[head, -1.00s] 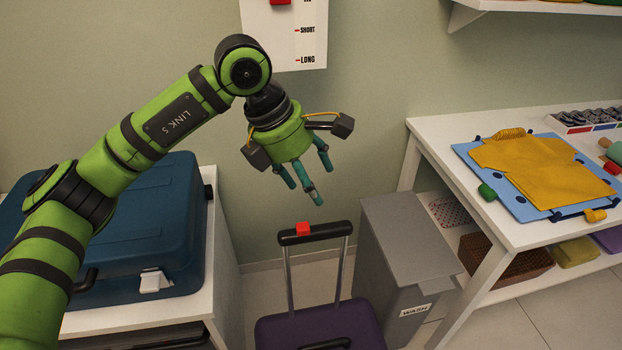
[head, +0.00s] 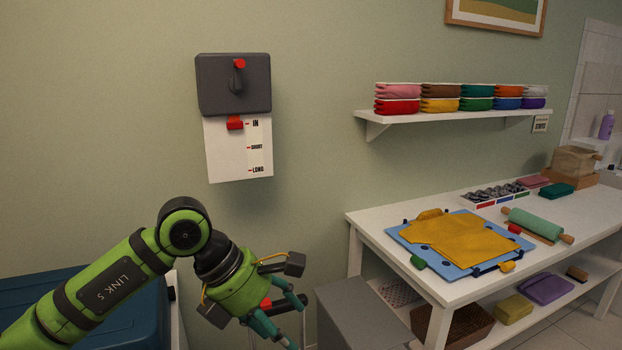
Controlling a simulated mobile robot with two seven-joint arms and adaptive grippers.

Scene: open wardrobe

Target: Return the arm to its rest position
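My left arm comes in from the left in the head view. Its green gripper (head: 278,328) hangs low in the picture with its teal fingers pointing down and to the right. The fingers are spread apart, and I see nothing held between them. The gripper is in front of the suitcase handle (head: 292,304) with its red button, which it partly covers. My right arm and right gripper are not in view.
A blue suitcase (head: 105,318) lies below my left arm. A white table (head: 375,238) holds a blue board with a folded yellow garment. A grey wall box (head: 234,84) and a shelf (head: 425,117) are above.

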